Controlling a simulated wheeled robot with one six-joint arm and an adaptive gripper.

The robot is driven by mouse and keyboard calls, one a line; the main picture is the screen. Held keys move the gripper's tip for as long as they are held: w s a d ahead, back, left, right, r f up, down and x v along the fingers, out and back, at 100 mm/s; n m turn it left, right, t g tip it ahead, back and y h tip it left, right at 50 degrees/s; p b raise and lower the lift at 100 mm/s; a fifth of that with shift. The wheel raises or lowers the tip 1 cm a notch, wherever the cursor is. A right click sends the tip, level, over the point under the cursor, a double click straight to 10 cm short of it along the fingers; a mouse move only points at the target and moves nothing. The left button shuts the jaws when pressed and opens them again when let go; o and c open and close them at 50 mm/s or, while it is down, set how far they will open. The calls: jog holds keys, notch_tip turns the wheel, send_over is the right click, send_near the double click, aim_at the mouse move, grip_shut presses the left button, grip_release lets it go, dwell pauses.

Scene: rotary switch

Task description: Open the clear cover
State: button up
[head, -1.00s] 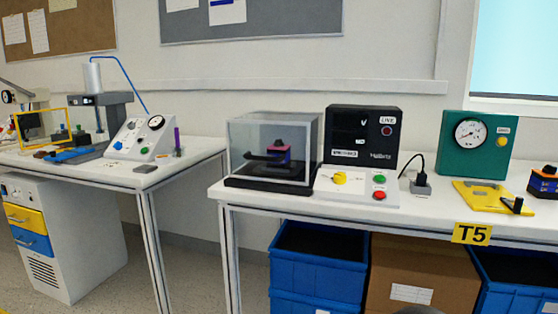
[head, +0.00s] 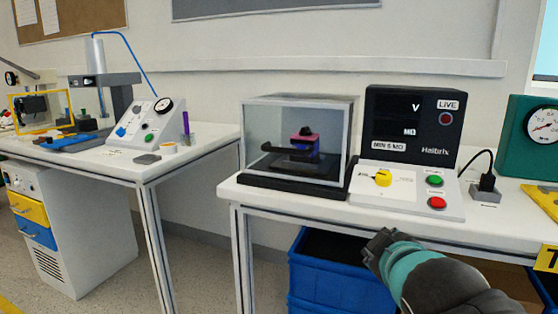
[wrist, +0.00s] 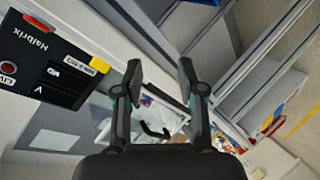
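The clear cover (head: 262,135) is a see-through box with grey edges, standing shut on a black base (head: 290,188) on the white bench. Inside it sits a pink and blue device (head: 304,143). A black bar handle (head: 285,151) shows at the cover's front. My gripper (head: 377,246) is in front of the bench, to the right of the cover and below bench-top height in the head view. In the wrist view my gripper (wrist: 158,75) has its two fingers spread, with nothing between them. The black handle (wrist: 153,130) and part of the cover show beyond the fingers, tilted.
A tester with a black display (head: 413,128), yellow rotary knob (head: 383,178), green button (head: 435,180) and red button (head: 437,203) stands just right of the cover. A black plug (head: 487,182) is further right. Blue bins (head: 325,270) sit under the bench. A gap separates the left bench (head: 140,170).

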jog(key=w+a+r+n+t+y+b, duration=0.25)
jog(key=w+a+r+n, duration=0.2)
jog(key=n, duration=0.25)
jog(key=n+t+y, duration=0.2)
jog(key=n+y, duration=0.5)
jog(key=n, duration=0.2)
send_near(282, 152)
jog(key=b+x, duration=0.2)
jog(key=x, duration=0.9)
jog(key=shift+f, duration=0.1)
grip_shut()
